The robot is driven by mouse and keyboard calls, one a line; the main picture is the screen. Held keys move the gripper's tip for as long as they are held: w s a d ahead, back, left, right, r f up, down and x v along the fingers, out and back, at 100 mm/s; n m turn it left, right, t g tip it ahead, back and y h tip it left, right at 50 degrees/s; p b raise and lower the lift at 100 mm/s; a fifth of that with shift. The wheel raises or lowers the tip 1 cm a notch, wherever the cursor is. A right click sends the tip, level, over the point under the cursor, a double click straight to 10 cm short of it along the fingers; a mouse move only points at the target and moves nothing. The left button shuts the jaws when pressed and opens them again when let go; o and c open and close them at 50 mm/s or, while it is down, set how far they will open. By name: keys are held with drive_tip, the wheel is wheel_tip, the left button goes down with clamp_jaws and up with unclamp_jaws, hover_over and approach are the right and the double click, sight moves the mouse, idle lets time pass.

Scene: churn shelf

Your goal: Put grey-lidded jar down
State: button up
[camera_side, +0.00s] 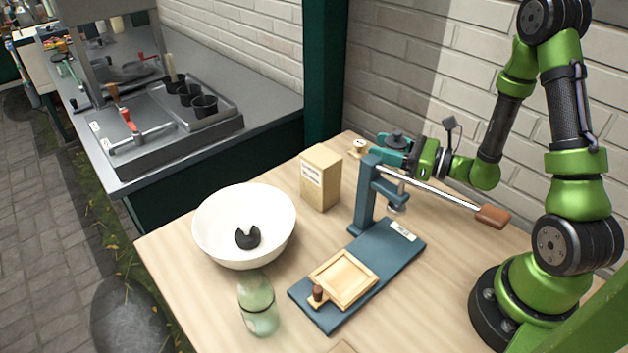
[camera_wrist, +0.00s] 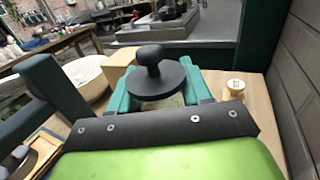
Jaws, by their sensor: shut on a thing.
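The grey-lidded jar (camera_wrist: 157,82) is between the teal fingers of my gripper (camera_wrist: 158,97) in the wrist view. Its dark round lid with a knob faces up, and most of its body is hidden by the fingers. In the side view my gripper (camera_side: 392,153) is at the back right of the wooden table (camera_side: 440,265), behind the blue press, with the dark lid (camera_side: 397,139) showing above the fingers. The jar looks upright. I cannot tell whether its base touches the table.
A blue press (camera_side: 366,200) with a long wooden-ended lever stands just in front of my gripper. A cardboard box (camera_side: 321,178), a white bowl (camera_side: 220,240) with a dark piece inside and a greenish glass jar (camera_side: 258,305) stand left. A small pale knobbed item (camera_side: 357,149) is close by.

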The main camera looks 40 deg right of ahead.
drive_tip(key=shift+f, duration=3.55)
drive_tip(key=shift+f, duration=0.15)
drive_tip(key=o, duration=1.1)
drive_tip(key=shift+o, duration=0.2)
drive_tip(key=shift+d, duration=0.1)
drive_tip(key=v, duration=0.3)
drive_tip(key=shift+w, duration=0.1)
drive_tip(key=shift+r, duration=3.65)
